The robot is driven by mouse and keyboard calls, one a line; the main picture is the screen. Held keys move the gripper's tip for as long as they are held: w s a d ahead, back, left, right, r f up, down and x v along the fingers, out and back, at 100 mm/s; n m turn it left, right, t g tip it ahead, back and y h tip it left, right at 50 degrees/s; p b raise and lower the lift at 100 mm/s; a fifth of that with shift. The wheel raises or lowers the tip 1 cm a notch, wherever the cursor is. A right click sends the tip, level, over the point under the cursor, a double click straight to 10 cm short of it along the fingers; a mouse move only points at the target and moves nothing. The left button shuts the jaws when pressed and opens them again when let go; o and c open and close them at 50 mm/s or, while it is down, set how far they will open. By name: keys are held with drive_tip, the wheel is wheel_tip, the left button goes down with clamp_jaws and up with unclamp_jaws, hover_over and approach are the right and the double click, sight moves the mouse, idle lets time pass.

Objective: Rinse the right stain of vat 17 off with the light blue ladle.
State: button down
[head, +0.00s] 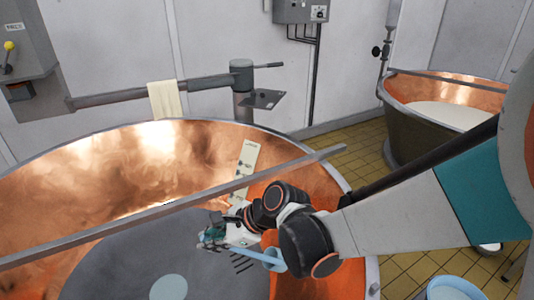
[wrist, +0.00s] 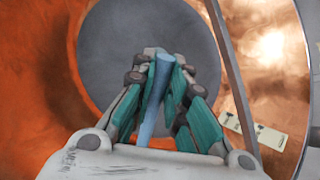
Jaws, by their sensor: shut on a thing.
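A large copper vat (head: 110,170) fills the left and middle of the head view; no number is readable on it. My gripper (head: 212,237) is inside the vat, above its grey bottom (head: 105,262). In the wrist view my gripper (wrist: 165,65) is shut on the light blue handle of the ladle (wrist: 153,100). A light blue part of the ladle (head: 271,258) shows beside my wrist in the head view. The ladle's bowl cannot be made out clearly. I cannot pick out a distinct stain on the shiny copper wall.
A grey bar (head: 120,222) crosses the vat above the gripper. A pale strip with dark marks (head: 244,165) is on the inner wall. A cloth (head: 165,100) hangs on a pipe behind. A second vat (head: 420,125) stands at the right, and a light blue bucket (head: 455,289) at bottom right.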

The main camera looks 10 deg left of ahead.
drive_tip(key=w+d+r+m+y, duration=0.1)
drive_tip(key=w+d+r+y, duration=0.2)
drive_tip(key=d+r, duration=0.4)
drive_tip(key=w+d+r+m+g+y, duration=0.1)
drive_tip(key=w+d+r+y, duration=0.2)
drive_tip(key=d+r+y, duration=0.2)
drive_tip(key=d+r, duration=0.3)
drive_tip(key=shift+w+r+m+g+y, duration=0.15)
drive_tip(key=shift+r+m+g+y, duration=0.15)
drive_tip(key=shift+r+y, duration=0.1)
drive_tip(key=shift+f, duration=0.1)
idle(0.3)
